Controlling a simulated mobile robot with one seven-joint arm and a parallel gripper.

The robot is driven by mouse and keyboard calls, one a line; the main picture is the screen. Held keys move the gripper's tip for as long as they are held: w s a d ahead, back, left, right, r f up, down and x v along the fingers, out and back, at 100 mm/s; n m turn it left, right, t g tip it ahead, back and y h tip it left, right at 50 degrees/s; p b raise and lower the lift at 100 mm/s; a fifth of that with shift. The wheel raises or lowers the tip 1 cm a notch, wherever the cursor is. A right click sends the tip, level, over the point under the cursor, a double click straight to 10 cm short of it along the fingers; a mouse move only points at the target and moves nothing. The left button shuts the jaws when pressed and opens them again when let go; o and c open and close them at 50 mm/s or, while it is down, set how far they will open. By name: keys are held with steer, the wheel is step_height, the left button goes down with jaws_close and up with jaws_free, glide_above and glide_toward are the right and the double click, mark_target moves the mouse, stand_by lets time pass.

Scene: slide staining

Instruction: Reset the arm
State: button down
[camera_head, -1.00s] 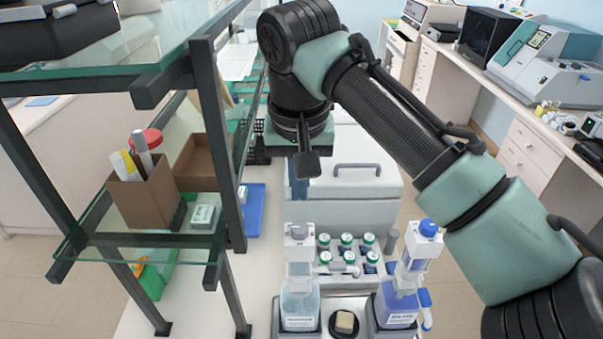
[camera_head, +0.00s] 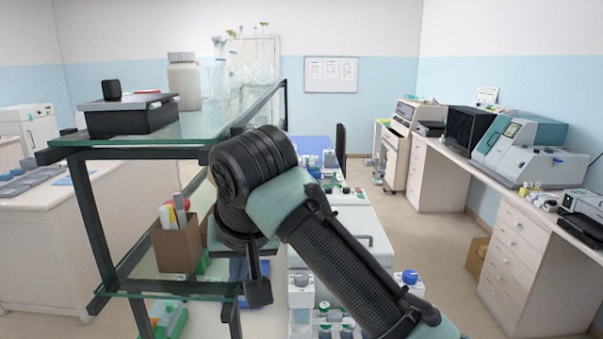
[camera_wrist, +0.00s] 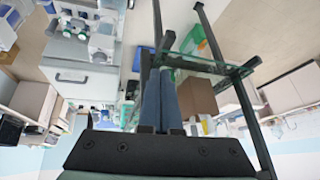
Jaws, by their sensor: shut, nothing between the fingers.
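My gripper (camera_wrist: 160,76) shows in the wrist view with its two fingers side by side and closed, holding nothing. In the head view my black and green arm reaches up from the bottom, and its wrist is bent down beside the black-framed glass shelf (camera_head: 190,130). The wrist view appears upside down, with the shelf frame (camera_wrist: 205,65) close to the fingers in the picture; I cannot tell the gap.
A brown pen box (camera_head: 175,248) stands on the lower shelf. A black case (camera_head: 132,117) and a white jar (camera_head: 184,85) stand on the top shelf. A blue-capped bottle (camera_head: 410,282) is right of my arm. Open floor (camera_head: 430,235) lies before the right bench.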

steer(key=w+a+r+n+t+y, duration=0.1)
steer(key=a+r+n+t+y, duration=0.15)
steer(key=a+r, duration=0.4)
steer(key=s+a+r+t+y+b, duration=0.1)
steer(key=a+r+t+y, duration=0.1)
steer(key=r+t, duration=0.15)
steer(key=s+a+r+t+y+b, duration=0.1)
steer(key=s+a+r+t+y, duration=0.15)
steer(key=r, duration=0.25)
steer(key=s+d+r+m+t+h+b, duration=0.1)
steer(key=s+d+r+t+h, duration=0.2)
steer(key=d, duration=0.3)
steer(key=s+d+r+m+t+h, duration=0.2)
steer(key=s+d+r+t+h, duration=0.1)
steer(key=s+d+t, duration=0.3)
steer(key=s+d+r+m+t+h+b, duration=0.1)
steer(key=s+d+r+m+t+h, duration=0.1)
steer(key=d, duration=0.6)
step_height(320, 180, up, 2)
steer(key=s+t+h, duration=0.1)
steer(key=s+t, duration=0.1)
steer(key=s, duration=0.1)
steer(key=shift+r+h+b, duration=0.25)
steer(key=shift+h+b, duration=0.05)
steer(key=shift+b, duration=0.05)
steer(key=shift+w+t, duration=0.1)
steer(key=shift+t, duration=0.15)
steer(key=shift+d, duration=0.1)
